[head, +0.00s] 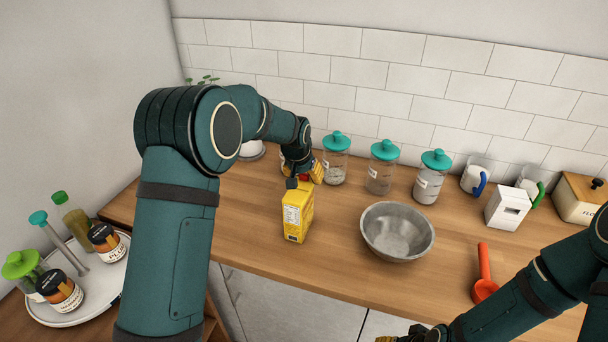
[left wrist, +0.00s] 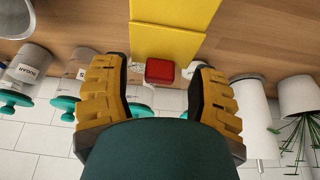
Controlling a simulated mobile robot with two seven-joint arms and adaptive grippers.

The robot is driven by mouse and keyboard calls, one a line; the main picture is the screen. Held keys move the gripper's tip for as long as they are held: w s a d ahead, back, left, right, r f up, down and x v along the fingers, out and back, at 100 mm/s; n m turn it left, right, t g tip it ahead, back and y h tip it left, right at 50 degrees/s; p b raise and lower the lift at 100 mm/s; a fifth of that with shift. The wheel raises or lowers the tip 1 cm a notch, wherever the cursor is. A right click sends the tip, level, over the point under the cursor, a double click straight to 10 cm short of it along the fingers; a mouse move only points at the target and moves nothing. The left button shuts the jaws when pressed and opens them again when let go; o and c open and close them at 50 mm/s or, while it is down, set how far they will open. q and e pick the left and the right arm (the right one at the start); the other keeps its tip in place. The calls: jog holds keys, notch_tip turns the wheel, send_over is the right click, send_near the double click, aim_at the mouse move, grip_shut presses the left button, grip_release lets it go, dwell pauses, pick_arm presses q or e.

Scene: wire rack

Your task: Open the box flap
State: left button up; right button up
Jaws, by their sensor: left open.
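A yellow box (head: 297,219) with a printed label stands upright on the wooden counter. My left gripper (head: 304,177) is at the box's top, partly hiding it. In the left wrist view the yellow box (left wrist: 170,38) shows at the top, with a fold line across it; I cannot tell how far its flap stands open. The left gripper (left wrist: 158,80) is open, its two yellow fingers apart. A small red block-like thing (left wrist: 160,71) shows between the fingertips at the box's edge; contact is unclear. My right gripper (head: 410,335) only peeks in at the bottom edge.
A metal bowl (head: 397,231) stands right of the box. Jars with teal lids (head: 384,150) line the back by the tiled wall. A red scoop (head: 484,276) and white box (head: 508,207) are farther right. A round tray (head: 84,313) with bottles is at lower left.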

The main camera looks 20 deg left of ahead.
pick_arm(q)
jog(key=shift+w+f, duration=0.1)
jog(key=shift+f, duration=0.1)
grip_shut()
dwell(0.3)
